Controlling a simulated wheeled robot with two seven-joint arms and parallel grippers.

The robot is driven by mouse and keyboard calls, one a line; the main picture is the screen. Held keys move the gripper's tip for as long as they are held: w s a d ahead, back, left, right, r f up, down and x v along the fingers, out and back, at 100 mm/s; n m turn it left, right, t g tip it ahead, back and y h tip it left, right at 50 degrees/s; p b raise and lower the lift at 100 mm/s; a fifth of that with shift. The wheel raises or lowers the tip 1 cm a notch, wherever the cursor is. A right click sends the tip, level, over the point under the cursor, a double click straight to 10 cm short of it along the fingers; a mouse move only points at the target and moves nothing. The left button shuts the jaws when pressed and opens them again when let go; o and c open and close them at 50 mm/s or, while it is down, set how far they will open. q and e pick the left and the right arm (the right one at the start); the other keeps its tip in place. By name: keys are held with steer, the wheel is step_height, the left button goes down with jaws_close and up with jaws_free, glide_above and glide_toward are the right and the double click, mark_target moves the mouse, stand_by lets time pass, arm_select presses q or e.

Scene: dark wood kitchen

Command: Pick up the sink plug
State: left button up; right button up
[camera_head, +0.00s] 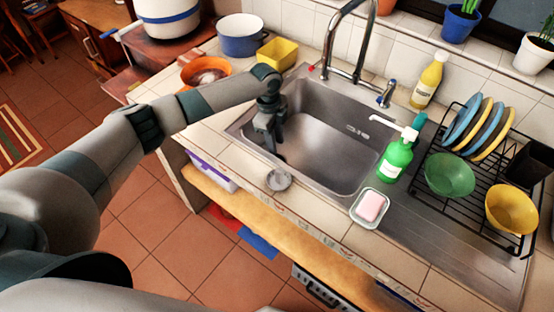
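The sink plug appears to be the small round grey metal piece (278,180) on the tiled counter at the front rim of the sink. The steel sink basin (340,140) looks empty. My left arm reaches in from the left, and my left gripper (277,155) points down over the left part of the basin, a little behind the plug. A small gap shows between gripper and plug, and nothing is seen held. Its fingers are small and dark, so their opening is unclear. My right gripper is not in view.
A soap dish (371,221) with pink soap and a green soap bottle (396,158) stand right of the plug. The faucet (345,45) rises behind the basin. An orange bowl (206,73) and yellow tub (278,53) sit at left. A dish rack (470,205) stands at right.

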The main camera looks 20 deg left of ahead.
arm_select(q)
steer(key=shift+f, duration=0.25)
step_height(320, 180, down, 4)
steer(key=shift+d+r+p, duration=0.1)
steer(key=shift+p, duration=1.05)
steer(key=shift+f, duration=0.45)
jaws_close()
